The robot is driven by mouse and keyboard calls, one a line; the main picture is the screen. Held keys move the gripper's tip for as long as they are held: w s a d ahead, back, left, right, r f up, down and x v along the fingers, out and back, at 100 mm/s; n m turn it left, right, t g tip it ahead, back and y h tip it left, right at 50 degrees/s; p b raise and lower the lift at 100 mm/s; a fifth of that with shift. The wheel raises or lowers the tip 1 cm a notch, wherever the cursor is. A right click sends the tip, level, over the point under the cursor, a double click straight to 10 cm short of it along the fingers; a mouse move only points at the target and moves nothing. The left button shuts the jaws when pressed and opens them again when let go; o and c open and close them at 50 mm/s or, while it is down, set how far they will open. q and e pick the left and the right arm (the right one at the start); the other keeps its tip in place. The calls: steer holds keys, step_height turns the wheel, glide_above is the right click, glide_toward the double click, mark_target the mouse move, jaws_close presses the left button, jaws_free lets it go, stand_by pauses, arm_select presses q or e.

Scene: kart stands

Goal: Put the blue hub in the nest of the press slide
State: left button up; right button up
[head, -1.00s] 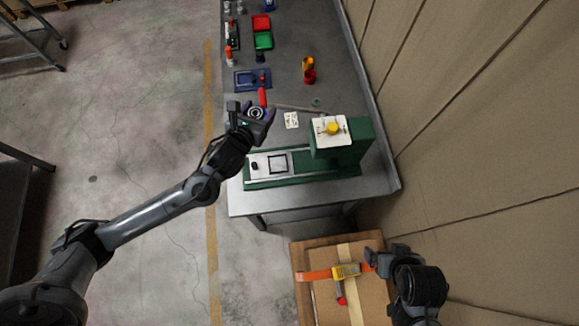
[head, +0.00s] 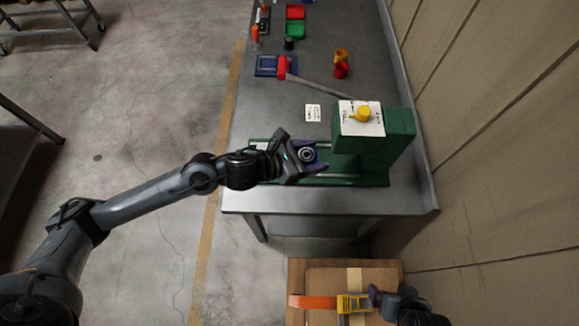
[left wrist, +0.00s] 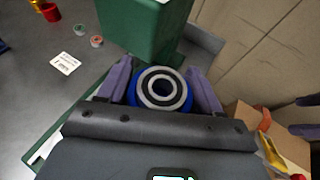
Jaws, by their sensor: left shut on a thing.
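The blue hub (head: 307,154) is held between the fingers of my left gripper (head: 308,152), above the base of the green press. In the left wrist view the hub (left wrist: 160,90) shows a pale ring and dark centre hole, with a purple finger on each side. The green press (head: 375,145) stands at the table's near right end, with bare rails (head: 345,180) to the right of the hub. The press slide and its nest are mostly hidden under my gripper and the hub; I cannot tell the gap. My right gripper (head: 376,296) is low at the right, its jaws unclear.
A yellow knob (head: 363,114) tops the press. A red-headed hammer (head: 284,70), a white card (head: 313,113), and red and yellow cups (head: 341,70) lie farther back. A carton (head: 330,275) with an orange and yellow tool (head: 345,303) stands below the table.

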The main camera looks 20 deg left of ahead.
arm_select(q)
steer(key=shift+m+g+h, duration=0.3)
steer(key=shift+m+h, duration=0.1)
steer(key=w+a+f+b, duration=0.1)
steer(key=w+a+f, duration=0.1)
steer(key=f, duration=0.2)
steer(key=w+a+f+b, duration=0.2)
steer(key=w+a+f, duration=0.1)
steer(key=f, duration=0.1)
steer(key=w+a+f+b, duration=0.1)
steer(key=w+a+f, duration=0.1)
steer(key=w+f, duration=0.1)
steer(key=shift+w+a+f, duration=0.2)
steer(key=shift+a+f, duration=0.2)
steer(key=shift+f, duration=2.35)
arm_select(e)
step_height(320, 180, down, 6)
steer(key=shift+d+r, duration=0.15)
steer(key=shift+r, duration=0.05)
arm_select(q)
steer(key=shift+f, duration=0.1)
arm_select(e)
steer(key=shift+f, duration=0.1)
arm_select(q)
steer(key=shift+f, duration=0.1)
steer(key=o, duration=1.3)
arm_select(e)
steer(key=shift+f, duration=0.15)
